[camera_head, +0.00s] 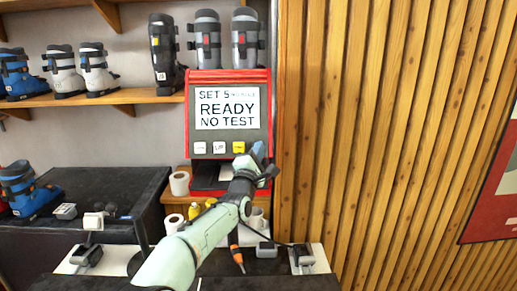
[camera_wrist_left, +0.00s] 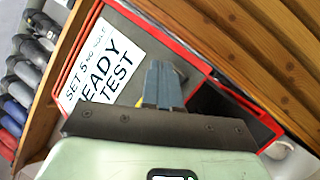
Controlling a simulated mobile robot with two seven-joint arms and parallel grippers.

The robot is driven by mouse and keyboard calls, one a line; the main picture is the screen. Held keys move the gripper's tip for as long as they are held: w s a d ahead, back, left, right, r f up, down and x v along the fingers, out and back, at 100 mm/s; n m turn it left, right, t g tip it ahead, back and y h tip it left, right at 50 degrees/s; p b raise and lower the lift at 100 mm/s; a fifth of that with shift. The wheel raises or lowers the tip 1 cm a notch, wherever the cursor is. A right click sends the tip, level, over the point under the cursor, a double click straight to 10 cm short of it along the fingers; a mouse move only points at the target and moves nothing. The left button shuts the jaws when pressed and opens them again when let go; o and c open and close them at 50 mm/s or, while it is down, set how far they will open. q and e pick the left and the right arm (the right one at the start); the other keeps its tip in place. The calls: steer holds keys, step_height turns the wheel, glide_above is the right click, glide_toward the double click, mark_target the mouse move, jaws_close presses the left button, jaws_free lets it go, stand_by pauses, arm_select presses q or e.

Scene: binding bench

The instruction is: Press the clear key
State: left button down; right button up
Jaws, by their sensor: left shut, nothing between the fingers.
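A red-framed machine (camera_head: 229,163) has a white screen (camera_head: 227,108) that reads "SET 5", "READY" and "NO TEST". Below the screen is a row of keys: a white key (camera_head: 199,148), another pale key (camera_head: 219,147) and a yellow key (camera_head: 239,147). Their labels are too small to tell which is the clear key. My left gripper (camera_head: 259,151) is shut and empty, just right of the yellow key; contact cannot be told. In the left wrist view the shut fingers (camera_wrist_left: 164,82) point at the panel beside the screen (camera_wrist_left: 98,65) and hide part of it. My right gripper is not in view.
Ski boots (camera_head: 96,70) stand on a wooden shelf (camera_head: 130,97) at the left. A slatted wooden wall (camera_head: 380,130) is close on the right. Paper rolls (camera_head: 180,183), small bottles and an orange-handled tool (camera_head: 236,257) lie below the machine.

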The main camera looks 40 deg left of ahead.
arm_select(q)
steer(key=shift+s+d+r+b, duration=0.45)
steer(key=shift+s+d+r, duration=0.1)
steer(key=shift+s+d, duration=0.3)
steer(key=shift+s+d+r+b, duration=0.45)
steer(key=shift+s+d, duration=0.2)
steer(key=shift+s, duration=0.3)
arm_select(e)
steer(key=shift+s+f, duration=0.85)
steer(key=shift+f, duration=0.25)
